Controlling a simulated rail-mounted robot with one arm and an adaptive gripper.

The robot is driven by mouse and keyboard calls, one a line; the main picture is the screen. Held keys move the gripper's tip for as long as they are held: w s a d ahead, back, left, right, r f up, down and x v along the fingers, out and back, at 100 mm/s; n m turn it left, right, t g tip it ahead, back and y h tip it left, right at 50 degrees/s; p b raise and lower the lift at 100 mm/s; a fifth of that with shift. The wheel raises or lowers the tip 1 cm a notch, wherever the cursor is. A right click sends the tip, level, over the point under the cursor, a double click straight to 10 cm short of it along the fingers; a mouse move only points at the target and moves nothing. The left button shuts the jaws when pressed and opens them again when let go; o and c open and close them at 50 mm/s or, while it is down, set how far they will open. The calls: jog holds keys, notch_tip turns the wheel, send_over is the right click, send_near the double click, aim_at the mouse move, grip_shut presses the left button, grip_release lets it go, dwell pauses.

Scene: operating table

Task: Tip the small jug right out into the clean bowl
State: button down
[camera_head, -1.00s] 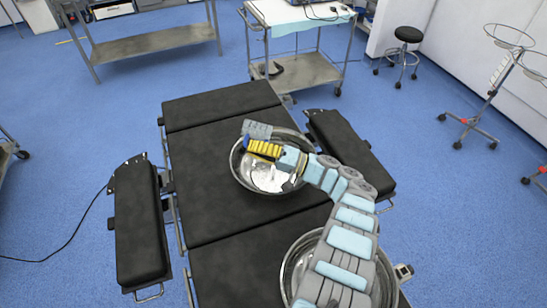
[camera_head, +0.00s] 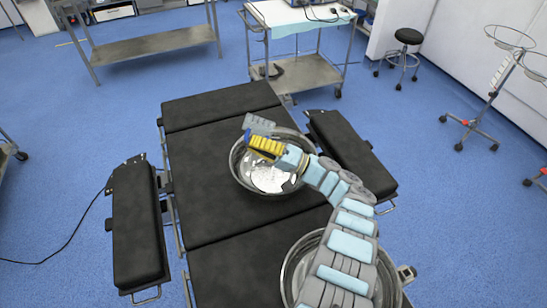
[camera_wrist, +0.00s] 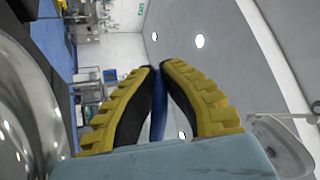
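My gripper (camera_head: 264,147) has yellow ridged fingers and hangs over the far metal bowl (camera_head: 236,170) on the black operating table. In the wrist view my fingers (camera_wrist: 160,72) are closed together around a narrow dark blue piece (camera_wrist: 158,112), apparently the small jug's handle. In the head view a bit of blue (camera_head: 246,135) shows at the fingertips, beside a grey ridged shape (camera_head: 259,123) that looks like the jug, tilted. Its mouth and contents are hidden. A second metal bowl (camera_head: 290,272) stands nearer, largely covered by my arm. I cannot tell which bowl is clean.
The operating table (camera_head: 205,195) has padded side boards, one at left (camera_head: 138,235) and one at right (camera_head: 350,150). Its left half is clear. A steel trolley (camera_head: 305,70), a stool (camera_head: 408,38) and a ring stand (camera_head: 480,110) stand well away on the blue floor.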

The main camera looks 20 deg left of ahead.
aim_at(256, 132)
jog(key=shift+d+r+y+b, duration=0.2)
jog(key=shift+r+y+b, duration=0.2)
jog(key=shift+r, duration=0.1)
jog(key=shift+w+d+r+y, duration=0.15)
jog(key=shift+r+y, duration=0.3)
jog(key=shift+r, duration=0.4)
jog(key=shift+s+d+r+y, duration=0.15)
jog(key=shift+r+y, duration=0.3)
jog(key=shift+r, duration=0.35)
jog(key=shift+y, duration=0.8)
jog(key=shift+w+d+r+p, duration=0.15)
jog(key=shift+r+p, duration=0.3)
jog(key=shift+r, duration=0.75)
jog(key=shift+d+r+p, duration=0.2)
jog(key=shift+r+p, duration=0.2)
jog(key=shift+r, duration=0.85)
jog(key=shift+d+r+y, duration=0.1)
jog(key=shift+r+y, duration=0.2)
jog(key=shift+d+r, duration=0.1)
jog(key=shift+r, duration=0.2)
jog(key=shift+r+y, duration=0.15)
jog(key=shift+y, duration=0.15)
